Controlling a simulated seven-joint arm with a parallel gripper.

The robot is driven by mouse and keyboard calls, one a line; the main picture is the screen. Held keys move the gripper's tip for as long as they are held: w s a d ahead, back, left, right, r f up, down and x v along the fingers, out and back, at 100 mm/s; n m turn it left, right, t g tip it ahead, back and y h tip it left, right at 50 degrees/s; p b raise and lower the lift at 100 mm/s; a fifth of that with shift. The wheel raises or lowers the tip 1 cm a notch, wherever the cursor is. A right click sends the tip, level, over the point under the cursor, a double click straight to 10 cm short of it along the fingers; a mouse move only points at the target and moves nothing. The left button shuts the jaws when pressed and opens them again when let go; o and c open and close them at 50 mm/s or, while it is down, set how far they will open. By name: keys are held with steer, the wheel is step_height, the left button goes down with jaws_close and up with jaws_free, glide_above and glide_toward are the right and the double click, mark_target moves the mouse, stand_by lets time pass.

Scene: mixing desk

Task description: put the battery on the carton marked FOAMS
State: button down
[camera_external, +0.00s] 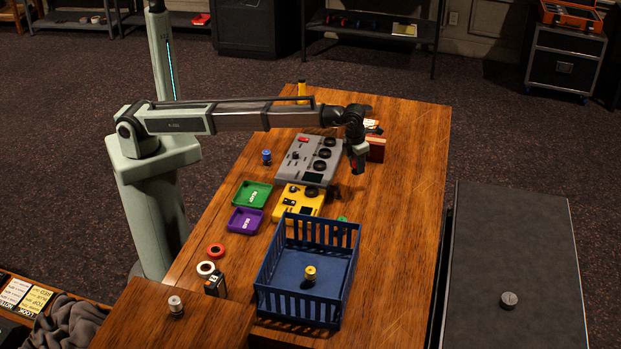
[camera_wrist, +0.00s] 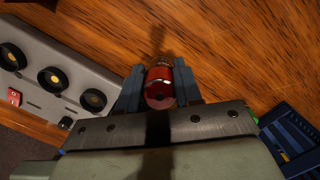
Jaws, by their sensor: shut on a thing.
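My gripper (camera_external: 357,170) is shut on a red cylinder (camera_wrist: 159,88) with a shiny metallic band, which looks like a battery. In the wrist view the cylinder sits between the two fingers (camera_wrist: 159,90). In the external view my gripper is above the table, right of the grey mixing desk. A dark red box (camera_external: 377,149) stands just behind and right of my gripper, and a small white and orange item (camera_external: 372,126) is beyond it. No FOAMS lettering is readable, so I cannot tell which thing is the carton.
The grey mixing desk (camera_external: 309,157) and a yellow device (camera_external: 298,201) lie left of my gripper. A green tray (camera_external: 265,188), a purple tray (camera_external: 236,226) and a tall-sided blue crate (camera_external: 330,310) are nearer the front. The table's right side (camera_external: 400,220) is clear.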

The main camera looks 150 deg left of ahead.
steer(key=shift+a+r, duration=0.1)
steer(key=shift+r, duration=0.4)
steer(key=s+a+r+n, duration=0.2)
steer(key=s+a+r, duration=0.3)
steer(key=s+a, duration=0.6)
step_height(320, 180, up, 4)
glide_above(374, 139)
steer(key=shift+d+f, duration=0.15)
steer(key=shift+f, duration=2.25)
steer(key=shift+d+f, duration=0.1)
steer(key=shift+f, duration=2.25)
steer(key=shift+f, duration=0.1)
steer(key=c, duration=0.8)
jaws_free()
steer(key=shift+o, duration=0.2)
step_height(374, 139, up, 12)
steer(key=d, duration=0.1)
steer(key=shift+d, duration=0.2)
